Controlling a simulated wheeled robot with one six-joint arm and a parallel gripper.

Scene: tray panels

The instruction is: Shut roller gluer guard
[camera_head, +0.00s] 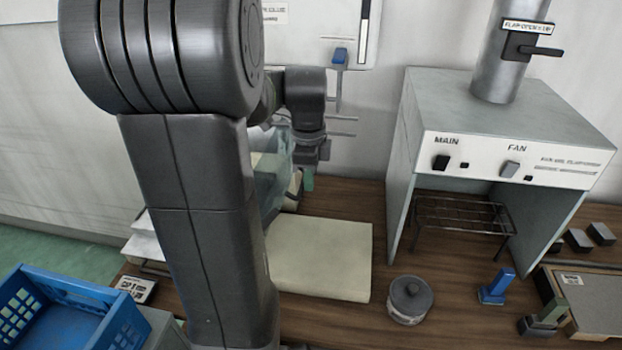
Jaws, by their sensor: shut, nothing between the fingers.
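A translucent teal panel (272,168), which looks like the roller gluer's guard, shows just right of my large forearm at the back of the bench. The forearm hides much of it and of the gluer, so I cannot tell how far the guard is open. My gripper (308,168) points down at the right side of the panel. It is shut with nothing held. A small green piece shows just below it; I cannot tell whether it touches the gripper.
A cream board (325,258) lies in front on the wooden bench. A fume cabinet (510,130) with a wire rack (462,212) stands right. A lidded pot (410,298), blue stand (497,288) and blue crate (85,322) are nearer. Bench space between board and cabinet is clear.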

